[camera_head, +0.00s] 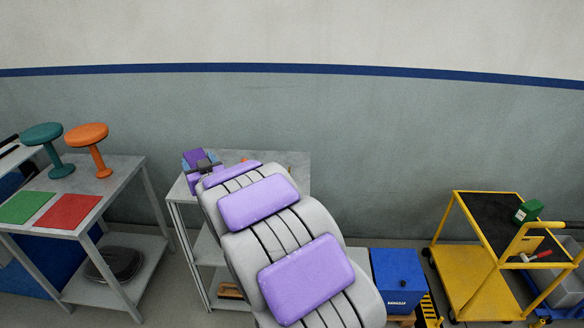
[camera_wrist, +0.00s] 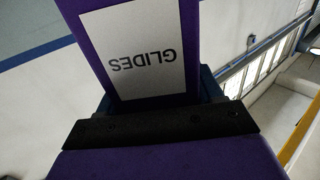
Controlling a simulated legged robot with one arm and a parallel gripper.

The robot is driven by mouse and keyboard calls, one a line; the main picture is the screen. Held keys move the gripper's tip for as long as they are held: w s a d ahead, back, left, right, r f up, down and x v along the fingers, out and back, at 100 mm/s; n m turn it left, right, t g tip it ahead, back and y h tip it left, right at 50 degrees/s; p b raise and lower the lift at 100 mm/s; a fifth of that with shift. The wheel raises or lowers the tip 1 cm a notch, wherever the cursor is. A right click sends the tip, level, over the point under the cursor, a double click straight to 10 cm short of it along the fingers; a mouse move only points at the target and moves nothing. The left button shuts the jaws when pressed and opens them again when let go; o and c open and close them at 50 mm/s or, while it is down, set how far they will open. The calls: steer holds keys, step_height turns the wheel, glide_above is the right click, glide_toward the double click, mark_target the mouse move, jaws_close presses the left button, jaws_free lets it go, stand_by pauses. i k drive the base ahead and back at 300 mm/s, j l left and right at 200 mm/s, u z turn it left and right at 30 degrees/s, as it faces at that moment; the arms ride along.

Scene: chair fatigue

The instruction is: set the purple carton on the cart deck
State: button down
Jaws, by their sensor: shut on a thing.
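The purple carton (camera_head: 194,156) is in my gripper (camera_head: 203,164), at the far end of my arm, over the small grey table left of centre in the head view. In the wrist view the carton (camera_wrist: 190,40) fills the top middle, its white label reading GLIDES upside down. My gripper (camera_wrist: 160,125) is shut on it; the dark bar across the view hides its near end. The yellow cart (camera_head: 480,285) stands at the far right of the head view, well apart from the carton. Its upper deck (camera_head: 482,215) is black, with bare area at the left.
A green box (camera_head: 528,210) and a red-handled tool (camera_head: 536,256) are on the cart's right side. A blue box (camera_head: 397,280) stands left of the cart. A grey table (camera_head: 120,170) at left holds teal and orange stools. My arm hides part of the middle table (camera_head: 295,160).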

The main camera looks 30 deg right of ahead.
mark_target(495, 217)
steer(key=k+l+z, duration=0.1)
steer(key=k+z, duration=0.25)
steer(key=k, duration=0.3)
steer(key=l+z, duration=0.1)
steer(key=z, duration=1.5)
steer(key=i+l, duration=0.25)
steer(key=i, duration=0.2)
steer(key=i+l+z, duration=0.15)
steer(key=i+l, duration=0.15)
steer(key=i, duration=0.15)
steer(key=i+l, duration=0.25)
steer(key=i, duration=0.2)
steer(key=i+l+z, duration=0.1)
steer(key=i, duration=0.35)
steer(key=i+l, duration=0.3)
steer(key=i, duration=0.2)
steer(key=k+z, duration=0.05)
